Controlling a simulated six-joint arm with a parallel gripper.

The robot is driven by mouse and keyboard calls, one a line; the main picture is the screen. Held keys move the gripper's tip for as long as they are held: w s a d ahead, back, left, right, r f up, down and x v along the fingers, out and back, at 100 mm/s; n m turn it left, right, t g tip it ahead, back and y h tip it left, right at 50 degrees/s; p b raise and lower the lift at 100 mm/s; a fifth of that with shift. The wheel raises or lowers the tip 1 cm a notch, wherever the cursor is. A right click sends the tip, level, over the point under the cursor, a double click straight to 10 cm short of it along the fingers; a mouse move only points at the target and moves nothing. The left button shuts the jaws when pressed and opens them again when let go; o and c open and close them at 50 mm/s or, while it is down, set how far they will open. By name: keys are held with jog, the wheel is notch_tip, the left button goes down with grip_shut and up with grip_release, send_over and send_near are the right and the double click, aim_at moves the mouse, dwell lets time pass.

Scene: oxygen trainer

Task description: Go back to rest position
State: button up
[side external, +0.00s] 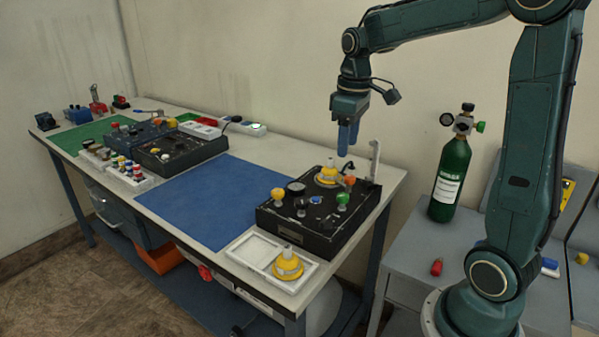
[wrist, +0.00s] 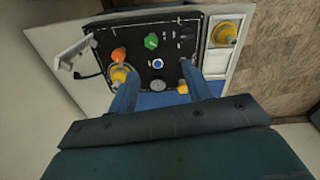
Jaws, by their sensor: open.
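My gripper (side external: 347,138) hangs from the arm above the back edge of the black control box, pointing down. Its two blue fingers are apart with nothing between them, as the wrist view (wrist: 160,92) also shows. The black box (side external: 293,222) sits on the near end of the bench. A yellow mask-like piece (side external: 327,177) stands upright on the box, below my gripper and apart from it; in the wrist view it is partly hidden by the left finger. A second yellow piece (side external: 287,268) sits in a white tray (side external: 246,250) in front of the box.
A blue mat (side external: 205,198) lies bare mid-bench. A second black box (side external: 182,153), small parts and a green mat (side external: 85,136) are farther left. A white hook-like stand (side external: 374,158) rises behind the near box. A green cylinder (side external: 450,180) stands on the grey side table at right.

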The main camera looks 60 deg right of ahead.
jog(key=s+a+r+m+t, duration=0.1)
jog(key=s+a+t, duration=0.4)
jog(key=s+a, duration=0.8)
jog(key=s, duration=0.3)
jog(key=shift+a+r+m, duration=0.15)
jog(key=shift+a+m, duration=0.15)
jog(key=shift+a, duration=0.05)
dwell(0.9)
jog(key=w+d+f+n+g, duration=0.1)
jog(key=w+d+f+g, duration=0.2)
jog(key=w+d, duration=1.3)
jog(key=w+g, duration=0.1)
jog(key=g, duration=0.1)
jog(key=shift+w+n+g, duration=0.15)
jog(key=shift+n+g, duration=0.15)
jog(key=shift+n, duration=0.1)
